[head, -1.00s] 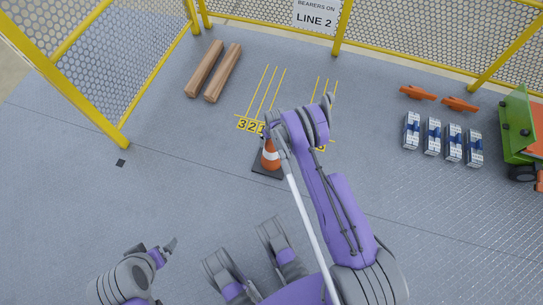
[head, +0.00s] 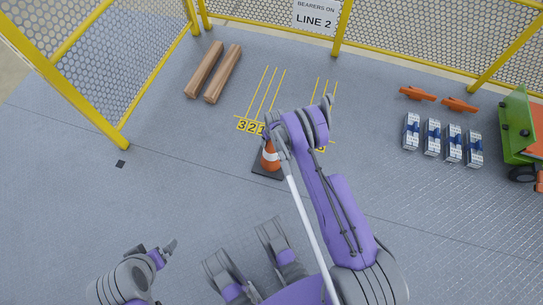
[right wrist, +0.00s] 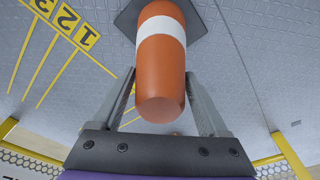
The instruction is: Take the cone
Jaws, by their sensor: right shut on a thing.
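The cone (head: 270,160) is orange with a white band and a dark square base. It stands upright on the floor in the middle of the head view, its top partly hidden by my right arm. My right gripper (head: 273,137) is at the top of the cone. In the right wrist view the cone (right wrist: 161,75) lies between the two fingers of my right gripper (right wrist: 165,100), which is shut on its upper part. My left gripper (head: 168,250) is at the lower left of the head view, away from the cone; its fingers show too poorly to tell their state.
Two wooden beams (head: 213,72) lie at the upper left. Yellow numbered floor lines (head: 262,95) lie behind the cone. Several silver-and-blue blocks (head: 433,137), two orange pieces (head: 417,93) and a green cart (head: 518,122) are at the right. Yellow mesh fencing (head: 268,28) bounds the back and left.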

